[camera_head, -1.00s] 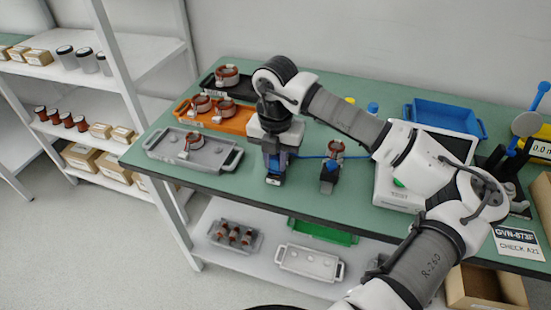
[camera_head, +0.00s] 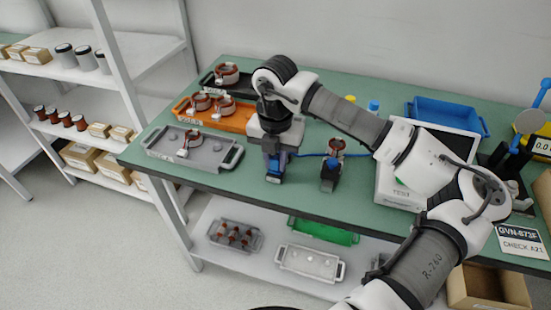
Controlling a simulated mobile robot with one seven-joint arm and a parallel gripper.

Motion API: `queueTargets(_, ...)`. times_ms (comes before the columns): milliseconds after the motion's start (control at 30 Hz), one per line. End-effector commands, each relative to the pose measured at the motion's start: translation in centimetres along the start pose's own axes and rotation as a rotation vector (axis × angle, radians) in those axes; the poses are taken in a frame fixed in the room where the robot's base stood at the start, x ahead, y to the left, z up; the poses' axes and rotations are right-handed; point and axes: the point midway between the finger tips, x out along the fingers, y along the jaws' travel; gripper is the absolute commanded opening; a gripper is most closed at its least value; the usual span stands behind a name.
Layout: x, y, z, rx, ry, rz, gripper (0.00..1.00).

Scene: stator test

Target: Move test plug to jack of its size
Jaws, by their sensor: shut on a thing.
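My gripper (camera_head: 275,176) points down over the green bench, left of the middle. It is shut on a blue test plug (camera_head: 277,163), and a blue cable (camera_head: 311,155) runs from there to the right. A stator (camera_head: 335,148) with copper-coloured windings stands in a dark and blue holder (camera_head: 330,178) just right of my gripper, apart from it. The tester (camera_head: 400,192), a white box with a screen, stands farther right, partly hidden behind my arm. I cannot make out any jacks or their sizes. The plug's tip is too small to tell.
Grey (camera_head: 217,164), orange (camera_head: 238,121) and black (camera_head: 209,83) trays with stators lie at the left of the bench (camera_head: 290,214). An empty-looking blue bin (camera_head: 447,119) and yellow and blue capped items stand behind my arm. Shelves (camera_head: 75,80) stand at far left.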

Motion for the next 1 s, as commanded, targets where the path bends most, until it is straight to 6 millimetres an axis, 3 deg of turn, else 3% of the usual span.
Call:
queueTargets(400,0.23,0.00,0.00,0.000,0.000,0.000,0.00)
queueTargets(433,0.23,0.00,0.00,0.000,0.000,0.000,0.25)
queueTargets(600,0.24,0.00,0.00,0.000,0.000,0.000,0.47)
queueTargets(1000,-0.68,-0.01,0.08,0.001,-0.003,-0.001,0.47)
